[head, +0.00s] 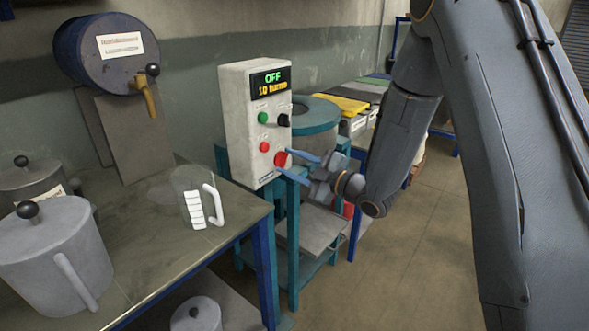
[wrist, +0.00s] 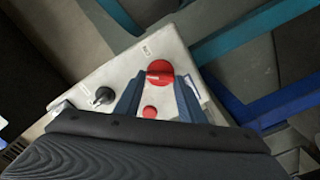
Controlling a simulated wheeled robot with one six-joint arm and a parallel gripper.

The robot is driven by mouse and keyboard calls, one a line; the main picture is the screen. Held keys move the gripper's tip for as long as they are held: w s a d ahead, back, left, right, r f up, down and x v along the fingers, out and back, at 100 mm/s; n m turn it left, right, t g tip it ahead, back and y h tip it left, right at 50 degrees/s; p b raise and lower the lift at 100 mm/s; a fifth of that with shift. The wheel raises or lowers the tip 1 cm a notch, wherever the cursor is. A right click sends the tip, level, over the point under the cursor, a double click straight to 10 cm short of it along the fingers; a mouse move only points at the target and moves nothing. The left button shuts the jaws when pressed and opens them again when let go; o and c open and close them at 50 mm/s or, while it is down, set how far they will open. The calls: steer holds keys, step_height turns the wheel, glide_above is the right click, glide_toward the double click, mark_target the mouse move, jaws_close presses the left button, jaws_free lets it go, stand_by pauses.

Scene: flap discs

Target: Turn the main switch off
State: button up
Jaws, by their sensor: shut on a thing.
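The white control box (head: 240,120) stands on a teal frame, its display reading "OFF" and "10 turns". The large red rotary switch (head: 281,158) is low on its front face. It also shows in the wrist view (wrist: 160,70), with a pale mark on it. My gripper (head: 284,161) has its two blue-grey fingers on either side of the red switch, shut on it. In the wrist view the fingers (wrist: 160,80) reach up to the switch's sides. A black knob (head: 283,120), a green button (head: 263,118) and a small red button (head: 264,146) are on the same face.
A bench (head: 150,250) at left holds a clear jug (head: 188,190) and grey lidded pots (head: 55,255). A blue drum (head: 95,50) with a tap stands behind it. A teal-rimmed round vessel (head: 315,115) is behind the box. Floor at right is clear.

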steer(key=n+b, duration=0.1)
steer(key=n, duration=0.1)
steer(key=n+b, duration=0.1)
steer(key=b, duration=0.1)
steer(key=shift+a+f+n, duration=0.15)
steer(key=shift+a+n, duration=0.05)
steer(key=shift+n, duration=0.2)
steer(key=n+b, duration=0.3)
steer(key=n, duration=0.1)
steer(key=shift+s+b, duration=0.1)
steer(key=shift+b, duration=0.25)
steer(key=o, duration=1)
steer(key=shift+a, duration=0.1)
steer(key=shift+o, duration=0.2)
steer(key=shift+d, duration=0.2)
steer(key=v, duration=0.7)
steer(key=shift+s+d, duration=0.2)
steer(key=shift+d, duration=0.1)
